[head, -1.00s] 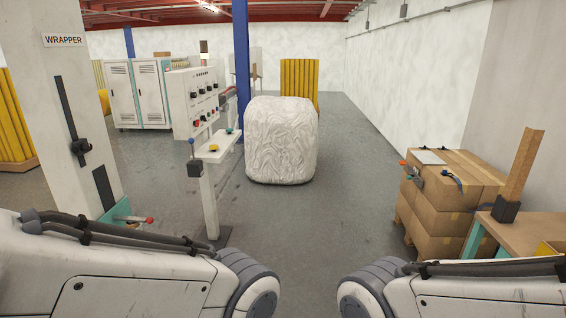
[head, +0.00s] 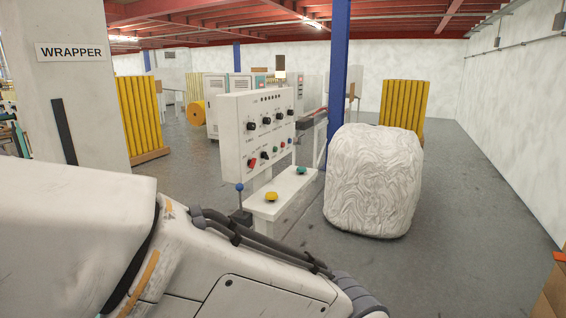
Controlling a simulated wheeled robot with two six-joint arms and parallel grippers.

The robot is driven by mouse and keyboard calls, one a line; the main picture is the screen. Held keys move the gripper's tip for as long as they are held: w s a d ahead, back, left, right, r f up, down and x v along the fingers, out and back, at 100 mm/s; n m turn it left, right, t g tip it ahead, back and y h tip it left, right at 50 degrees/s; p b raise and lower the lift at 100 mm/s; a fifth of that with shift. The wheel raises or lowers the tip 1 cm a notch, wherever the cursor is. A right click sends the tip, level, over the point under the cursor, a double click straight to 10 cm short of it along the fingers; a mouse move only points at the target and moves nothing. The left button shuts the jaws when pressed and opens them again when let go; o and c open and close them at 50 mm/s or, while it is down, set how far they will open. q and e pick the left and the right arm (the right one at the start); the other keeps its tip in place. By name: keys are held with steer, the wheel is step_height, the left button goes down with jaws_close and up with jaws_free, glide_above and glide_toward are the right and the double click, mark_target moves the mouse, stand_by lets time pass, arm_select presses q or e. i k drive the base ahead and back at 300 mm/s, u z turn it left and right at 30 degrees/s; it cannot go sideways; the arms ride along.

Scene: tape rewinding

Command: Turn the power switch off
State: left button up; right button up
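A white control panel (head: 234,135) stands on a post left of the middle, with rows of black knobs, a row of small lights and a few coloured buttons. A red switch (head: 252,163) is at its lower left; labels are too small to read, so I cannot tell which control is the power switch. Below the panel a white shelf (head: 284,197) carries a yellow button (head: 271,196) and a green button (head: 301,170). My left arm crosses the lower left of the picture. Neither gripper is in view.
A white wrapped bale (head: 373,182) stands right of the panel, by a blue column (head: 337,80). A blue-knobbed lever (head: 240,188) stands at the shelf's near end. The wrapper post (head: 80,95) is at the left. Grey floor (head: 455,230) is free at the right.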

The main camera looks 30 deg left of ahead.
mark_target(251, 164)
steer(key=i, duration=0.25)
steer(key=u, duration=1)
steer(key=k, duration=0.65)
steer(key=z, duration=0.55)
steer(key=i, duration=0.75)
steer(key=z, duration=0.75)
steer(key=i, duration=0.9)
steer(key=u, duration=0.55)
steer(key=i, duration=0.85)
steer(key=u, duration=0.8)
steer(key=i, duration=0.25)
steer(key=u, duration=0.25)
